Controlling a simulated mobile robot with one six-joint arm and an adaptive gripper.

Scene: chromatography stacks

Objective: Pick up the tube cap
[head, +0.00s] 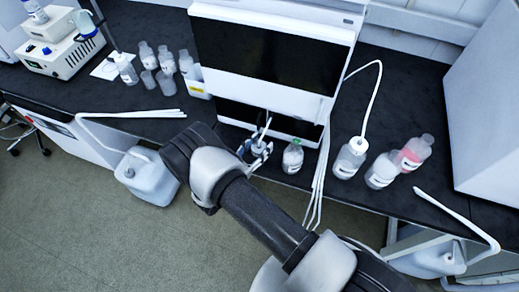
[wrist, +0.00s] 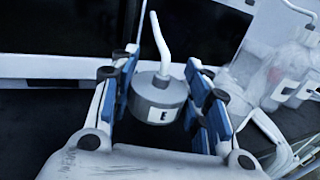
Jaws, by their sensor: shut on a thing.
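The tube cap (wrist: 158,97) is a grey round cap with a label "E" and a short bent white tube rising from its top. In the wrist view it sits between the blue pads of my gripper (wrist: 160,82), which is shut on it. In the head view my gripper (head: 258,147) is over the front of the bench, below the white instrument, just left of a clear bottle with a green band (head: 293,157). The cap is too small and partly covered there to make out clearly.
The white instrument stack (head: 275,45) stands close behind my gripper. White tubes (head: 322,165) hang over the bench edge to the right. A capped bottle with a tube (head: 350,158) and other bottles (head: 381,171) stand further right. More bottles (head: 166,60) stand left.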

